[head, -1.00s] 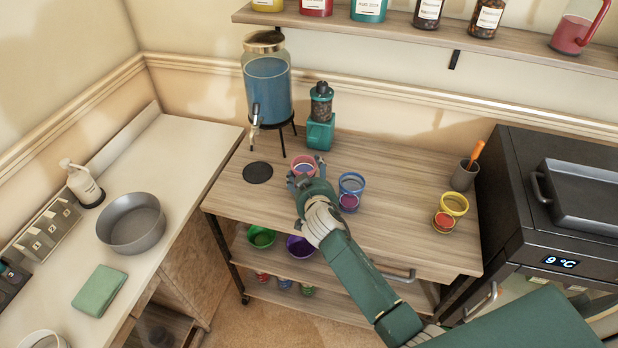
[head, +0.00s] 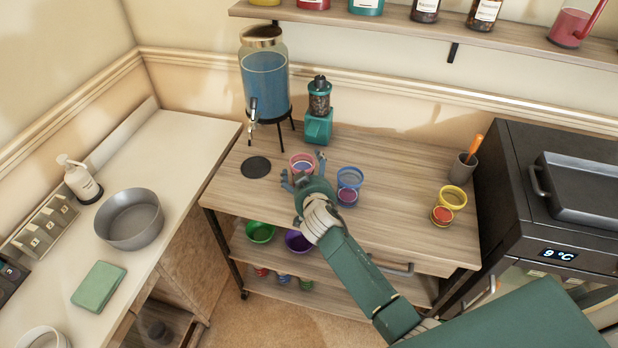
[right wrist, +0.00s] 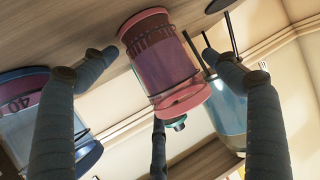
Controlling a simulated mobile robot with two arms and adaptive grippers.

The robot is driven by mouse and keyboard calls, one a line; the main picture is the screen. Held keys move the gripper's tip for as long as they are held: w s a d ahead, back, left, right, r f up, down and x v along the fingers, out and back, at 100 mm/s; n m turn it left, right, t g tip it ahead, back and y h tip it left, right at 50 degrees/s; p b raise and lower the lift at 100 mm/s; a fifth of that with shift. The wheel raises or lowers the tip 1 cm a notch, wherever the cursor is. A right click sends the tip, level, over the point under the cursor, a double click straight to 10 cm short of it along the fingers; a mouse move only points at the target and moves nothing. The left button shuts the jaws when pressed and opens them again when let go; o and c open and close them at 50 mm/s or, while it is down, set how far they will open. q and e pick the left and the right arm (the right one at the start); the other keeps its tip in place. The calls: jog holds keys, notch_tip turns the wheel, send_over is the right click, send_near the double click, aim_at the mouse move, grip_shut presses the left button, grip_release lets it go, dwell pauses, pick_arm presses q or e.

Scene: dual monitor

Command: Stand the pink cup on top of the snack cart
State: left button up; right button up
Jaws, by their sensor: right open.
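The pink cup (head: 301,160) stands upright on the wooden top of the snack cart (head: 400,215), left of the blue cups and in front of the teal grinder. My right gripper (head: 304,170) is at the cup's near side with its fingers spread. In the right wrist view, which looks upside down, the pink cup (right wrist: 162,62) is between the open fingers, with visible gaps on both sides. Its base is against the cart top. The left gripper is not in view.
A blue cup (head: 350,177) with a smaller cup before it stands close to the right. A drink dispenser (head: 266,85), grinder (head: 318,125) and black disc (head: 256,167) are behind and left. Yellow cup (head: 453,197) and utensil holder (head: 462,168) are at the right.

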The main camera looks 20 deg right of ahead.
jog(key=b+v, duration=0.1)
jog(key=v, duration=1.1)
jog(key=s+d+f+g, duration=0.2)
jog(key=s+f, duration=0.1)
jog(key=s, duration=0.3)
jog(key=s+d+f+g, duration=0.2)
jog(key=s+f, duration=0.1)
jog(key=s, duration=0.3)
jog(key=s+a+f+n+g+y, duration=0.1)
jog(key=s+n+g, duration=0.15)
jog(key=s, duration=0.65)
jog(key=s+a+f+n+g+y, duration=0.1)
jog(key=s+n+g+y, duration=0.15)
jog(key=s, duration=0.65)
notch_tip(320, 180, down, 28)
jog(key=s+g, duration=0.2)
jog(key=s, duration=0.1)
jog(key=s+d+f+g, duration=0.1)
jog(key=s+d+f, duration=0.1)
jog(key=s+f, duration=1.2)
jog(key=shift+s+d+f+h, duration=0.25)
jog(key=shift+s+h, duration=0.2)
jog(key=shift+s, duration=0.65)
